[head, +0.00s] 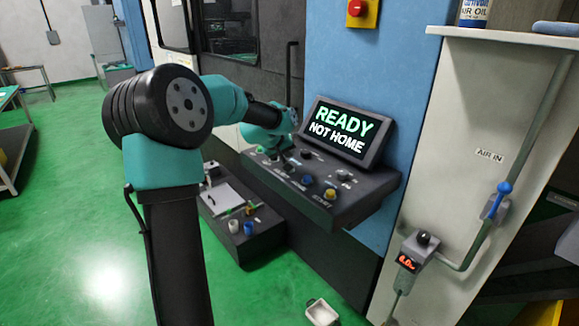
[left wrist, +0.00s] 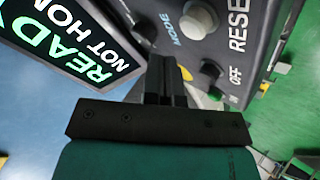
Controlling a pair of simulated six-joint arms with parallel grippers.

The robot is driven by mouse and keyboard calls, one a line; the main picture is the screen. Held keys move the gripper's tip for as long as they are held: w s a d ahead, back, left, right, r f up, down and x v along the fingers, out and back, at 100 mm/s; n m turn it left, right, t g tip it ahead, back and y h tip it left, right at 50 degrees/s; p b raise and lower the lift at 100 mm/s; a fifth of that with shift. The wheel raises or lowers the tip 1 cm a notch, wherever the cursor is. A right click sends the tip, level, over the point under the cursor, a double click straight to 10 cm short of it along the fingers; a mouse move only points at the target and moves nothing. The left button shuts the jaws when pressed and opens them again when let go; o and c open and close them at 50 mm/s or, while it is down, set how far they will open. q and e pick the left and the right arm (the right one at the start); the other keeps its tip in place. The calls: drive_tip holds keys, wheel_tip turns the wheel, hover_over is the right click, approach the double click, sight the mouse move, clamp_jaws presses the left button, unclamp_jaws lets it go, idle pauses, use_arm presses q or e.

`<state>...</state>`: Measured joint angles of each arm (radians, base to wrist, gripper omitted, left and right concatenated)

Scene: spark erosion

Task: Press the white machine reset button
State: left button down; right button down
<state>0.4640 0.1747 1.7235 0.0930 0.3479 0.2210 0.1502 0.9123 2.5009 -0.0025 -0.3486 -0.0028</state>
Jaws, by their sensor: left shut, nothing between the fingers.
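The white reset button (left wrist: 197,20) is a pale round button beside the printed word RESE, cut off at the edge, in the left wrist view. My left gripper (left wrist: 167,72) is shut and empty, its fingertips over the panel near this button; I cannot tell whether they touch anything. In the head view my left arm reaches the far left end of the sloped control panel (head: 362,197), and its wrist hides much of that corner. I cannot pick out the reset button surely there. My right gripper is not in view.
A screen (head: 342,130) reading READY NOT HOME stands behind the panel. A dark knob (left wrist: 210,71) marked OFF sits near my fingers. A blue button (head: 307,181) and a yellow button (head: 329,194) are at the panel's front. A lower shelf (head: 262,239) holds small items.

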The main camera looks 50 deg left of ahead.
use_arm(q)
drive_tip(key=shift+r, duration=1.95)
drive_tip(key=shift+f, duration=0.15)
